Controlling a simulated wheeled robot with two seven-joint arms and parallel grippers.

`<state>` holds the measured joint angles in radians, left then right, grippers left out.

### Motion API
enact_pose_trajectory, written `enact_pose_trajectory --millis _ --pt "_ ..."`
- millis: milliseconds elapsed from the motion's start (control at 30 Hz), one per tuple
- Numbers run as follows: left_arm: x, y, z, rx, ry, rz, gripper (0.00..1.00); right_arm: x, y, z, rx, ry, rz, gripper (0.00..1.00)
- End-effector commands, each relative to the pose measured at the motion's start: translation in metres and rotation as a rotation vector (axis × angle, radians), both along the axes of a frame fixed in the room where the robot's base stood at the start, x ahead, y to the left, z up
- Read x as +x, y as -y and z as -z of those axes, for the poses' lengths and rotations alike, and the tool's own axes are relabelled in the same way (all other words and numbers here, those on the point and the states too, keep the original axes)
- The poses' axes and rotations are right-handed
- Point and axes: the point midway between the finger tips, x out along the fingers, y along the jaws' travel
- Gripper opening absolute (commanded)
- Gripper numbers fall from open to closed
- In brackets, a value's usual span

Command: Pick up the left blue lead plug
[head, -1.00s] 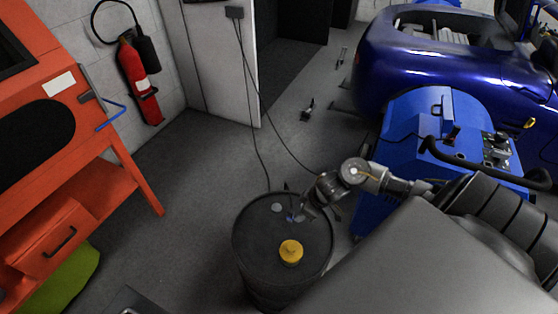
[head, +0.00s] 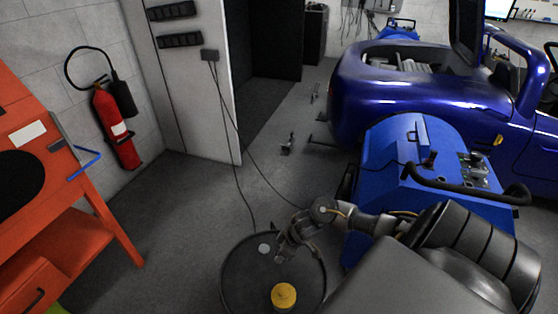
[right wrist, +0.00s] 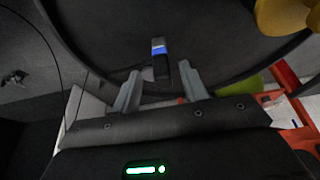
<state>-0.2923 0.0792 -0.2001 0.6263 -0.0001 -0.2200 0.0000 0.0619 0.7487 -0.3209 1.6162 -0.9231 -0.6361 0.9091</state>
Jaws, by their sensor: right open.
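A blue lead plug (right wrist: 160,59), dark with a bright blue band, stands out over the dark drum top in the right wrist view. My right gripper (right wrist: 160,82) is open, and the plug lies between and just beyond its two fingertips. I cannot tell if the fingers touch it. In the head view my right gripper (head: 281,257) reaches down over the black drum (head: 238,285) from the right. The plug cannot be made out there, near the gripper. My left gripper is not in view.
A yellow cap (head: 284,295) sits on the drum close to my gripper. Two thin dark leads hang from a wall box (head: 209,55) toward the drum. A blue machine (head: 400,185) stands to the right, an orange bench (head: 70,240) to the left.

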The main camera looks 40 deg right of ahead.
Motion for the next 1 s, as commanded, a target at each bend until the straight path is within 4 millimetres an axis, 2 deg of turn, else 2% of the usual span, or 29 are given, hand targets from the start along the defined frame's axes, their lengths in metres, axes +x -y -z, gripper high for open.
enact_pose_trajectory --millis 200,300,600,933,1000 --pt "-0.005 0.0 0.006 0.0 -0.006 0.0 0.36 0.008 -0.009 0.033 0.003 -0.003 0.002 0.44" --pt "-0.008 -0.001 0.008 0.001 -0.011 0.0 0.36 0.012 -0.01 0.041 0.002 -0.001 0.0 0.44" --pt "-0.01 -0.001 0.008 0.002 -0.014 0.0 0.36 0.013 -0.011 0.044 0.0 0.0 -0.001 0.44" --pt "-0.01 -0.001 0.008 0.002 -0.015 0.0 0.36 0.013 -0.01 0.044 0.0 -0.001 -0.001 0.0" --pt "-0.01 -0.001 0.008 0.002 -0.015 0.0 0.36 0.013 -0.01 0.044 0.0 -0.001 -0.001 0.0"
